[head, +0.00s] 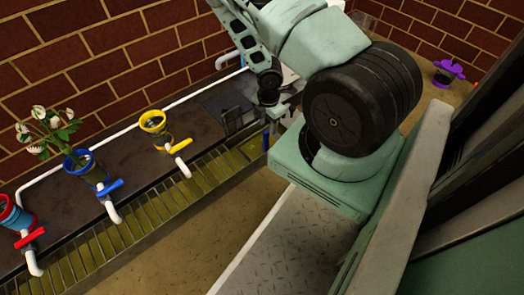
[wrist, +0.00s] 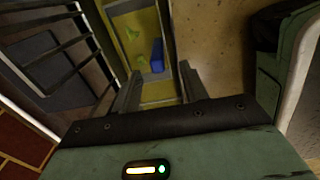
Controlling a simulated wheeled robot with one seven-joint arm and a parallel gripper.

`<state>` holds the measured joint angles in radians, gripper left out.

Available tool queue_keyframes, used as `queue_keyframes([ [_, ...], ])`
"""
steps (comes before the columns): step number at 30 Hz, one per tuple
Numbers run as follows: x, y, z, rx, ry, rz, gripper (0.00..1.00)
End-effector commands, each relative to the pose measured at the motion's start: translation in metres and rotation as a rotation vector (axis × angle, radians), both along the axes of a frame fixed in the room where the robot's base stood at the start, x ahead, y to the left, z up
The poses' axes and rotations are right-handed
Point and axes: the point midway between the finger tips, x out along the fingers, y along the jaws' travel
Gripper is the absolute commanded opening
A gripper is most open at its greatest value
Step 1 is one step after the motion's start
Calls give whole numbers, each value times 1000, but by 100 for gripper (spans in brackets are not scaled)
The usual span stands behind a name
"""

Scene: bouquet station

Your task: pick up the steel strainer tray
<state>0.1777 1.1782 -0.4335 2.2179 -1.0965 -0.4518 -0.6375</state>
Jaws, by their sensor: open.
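I cannot pick out the steel strainer tray for certain. A dark slatted metal piece (wrist: 62,47) lies at the upper left of the wrist view, left of my fingers. A small dark rack (head: 233,121) also shows in the head view, on the counter near my gripper. My gripper (wrist: 157,80) is open and empty, its two fingers apart. Beyond and between them is a grey-edged, yellow-bottomed trough (wrist: 136,22), holding a blue piece (wrist: 157,56) and a small green bit. In the head view my gripper (head: 276,112) is partly hidden by my arm.
A dark counter (head: 130,158) runs along the brick wall, with a barred gutter (head: 150,207) at its front. Yellow (head: 153,122), blue (head: 78,160) and red (head: 12,212) ringed holders stand on it, the blue one with white flowers. A purple item (head: 448,70) is far right.

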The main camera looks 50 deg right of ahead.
Motion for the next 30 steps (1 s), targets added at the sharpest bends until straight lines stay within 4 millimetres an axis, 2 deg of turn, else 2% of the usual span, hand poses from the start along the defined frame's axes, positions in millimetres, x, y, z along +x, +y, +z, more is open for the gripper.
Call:
queue_keyframes([
  [1, 0, 0, -11, -1, 0, 0, 44],
  [2, 0, 0, -13, -1, 0, 0, 44],
  [11, 2, 0, -26, -1, -1, -1, 44],
  [21, 6, 3, -67, 0, 0, 0, 44],
  [30, 6, 3, -69, 0, -1, -1, 44],
])
